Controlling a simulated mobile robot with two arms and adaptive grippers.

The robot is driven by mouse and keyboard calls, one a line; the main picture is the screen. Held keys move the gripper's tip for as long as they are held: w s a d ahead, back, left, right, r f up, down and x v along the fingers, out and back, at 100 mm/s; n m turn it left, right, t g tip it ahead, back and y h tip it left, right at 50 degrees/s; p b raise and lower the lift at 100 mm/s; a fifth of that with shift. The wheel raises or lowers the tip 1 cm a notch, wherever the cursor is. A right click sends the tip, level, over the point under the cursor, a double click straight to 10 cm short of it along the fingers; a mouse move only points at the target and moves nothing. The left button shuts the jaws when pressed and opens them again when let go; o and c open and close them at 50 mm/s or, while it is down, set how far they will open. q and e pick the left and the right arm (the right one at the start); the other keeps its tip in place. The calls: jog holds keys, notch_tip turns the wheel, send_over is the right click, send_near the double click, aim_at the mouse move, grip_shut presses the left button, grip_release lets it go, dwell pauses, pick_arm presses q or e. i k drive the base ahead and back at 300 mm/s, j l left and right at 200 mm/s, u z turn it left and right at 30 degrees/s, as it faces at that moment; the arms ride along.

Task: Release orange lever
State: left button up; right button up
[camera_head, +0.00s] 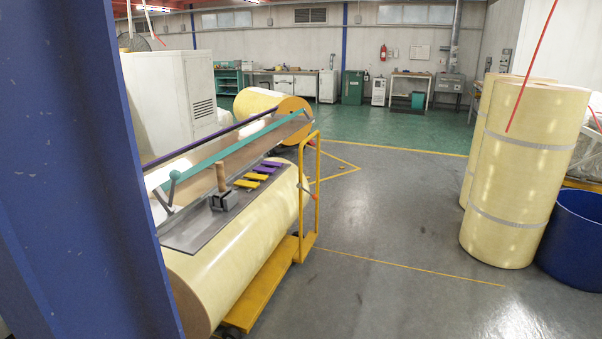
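I cannot make out an orange lever for certain. A cart with yellow frame parts (317,190) carries large pale yellow rolls (245,225). On top of the front roll lies a grey panel (185,235). A grey block with an upright wooden handle (221,178) stands on the panel, beside several small yellow and purple pieces (252,182). A teal bar (235,150) and a purple bar (215,136) run along the top. A small reddish-orange piece (308,193) shows at the roll's right end. Neither of my grippers is in view.
A large blue post (75,160) blocks the left side and hides part of the cart. Tall wrapped rolls (515,190) and a blue bin (575,235) stand at the right. The grey floor (400,220) between them and the cart is clear.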

aim_at(314, 197)
jog(key=i+l, duration=0.3)
jog(key=i+l+u, duration=0.15)
jog(key=i+l, duration=0.15)
jog(key=l, duration=0.2)
jog(key=i+l, duration=0.3)
jog(key=i+l+u, duration=0.1)
jog(key=i+l, duration=0.15)
jog(key=l, duration=0.25)
jog(key=i+z, duration=0.15)
jog(key=i, duration=0.5)
jog(key=i+j+z, duration=0.15)
jog(key=i, duration=0.45)
